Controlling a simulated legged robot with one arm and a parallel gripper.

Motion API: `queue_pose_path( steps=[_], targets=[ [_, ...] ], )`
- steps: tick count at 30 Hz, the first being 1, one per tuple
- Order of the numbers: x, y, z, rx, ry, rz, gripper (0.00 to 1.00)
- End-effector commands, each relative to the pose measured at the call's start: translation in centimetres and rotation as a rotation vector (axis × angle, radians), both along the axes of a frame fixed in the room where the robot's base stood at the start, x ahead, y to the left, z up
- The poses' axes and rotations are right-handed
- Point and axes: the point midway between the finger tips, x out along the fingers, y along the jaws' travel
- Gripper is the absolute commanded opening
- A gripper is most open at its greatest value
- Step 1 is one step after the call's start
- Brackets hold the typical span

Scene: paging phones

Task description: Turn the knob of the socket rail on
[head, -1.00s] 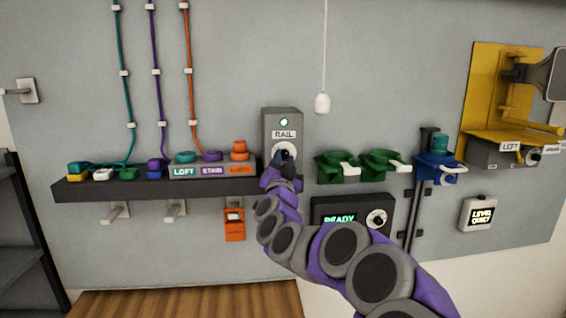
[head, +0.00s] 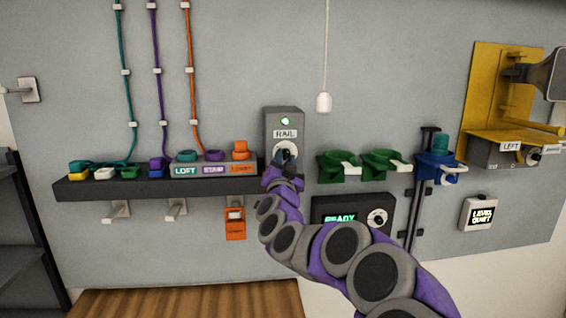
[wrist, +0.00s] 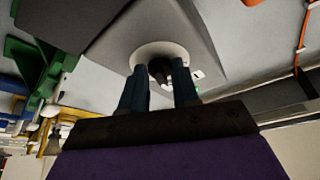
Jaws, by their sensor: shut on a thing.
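The socket rail's control box (head: 284,120) is a grey box on the wall marked RAIL, with a lit green lamp (head: 285,121) near its top. Its knob is dark and sits on a white round dial (head: 278,149). My gripper (head: 284,158) is at the dial, shut on the knob. In the wrist view, the two blue fingers of my gripper (wrist: 160,88) stand on either side of the dark knob (wrist: 158,70), in front of the white dial. In the head view my gripper hides most of the knob.
A dark shelf (head: 120,188) with LOFT, STAIR and orange sockets is left of the box. Green holders (head: 338,165) are to the right. A READY panel (head: 352,212) is below right. A white pull cord end (head: 323,102) hangs above right.

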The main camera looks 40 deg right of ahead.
Motion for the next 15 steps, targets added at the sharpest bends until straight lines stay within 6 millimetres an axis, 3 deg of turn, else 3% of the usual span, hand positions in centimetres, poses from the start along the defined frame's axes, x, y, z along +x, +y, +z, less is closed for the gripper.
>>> queue_pose_path(
  steps=[5, 6, 12, 15],
  targets=[
    [-0.26, -0.25, 0.36, -0.002, -0.008, -0.007, 0.00],
    [-0.25, -0.27, 0.35, -0.002, -0.008, -0.007, 0.34],
    [0.18, -0.20, 0.04, -0.001, -0.001, -0.003, 0.53],
    [0.37, -0.19, -0.08, 0.000, 0.000, -0.002, 0.55]
  ],
)
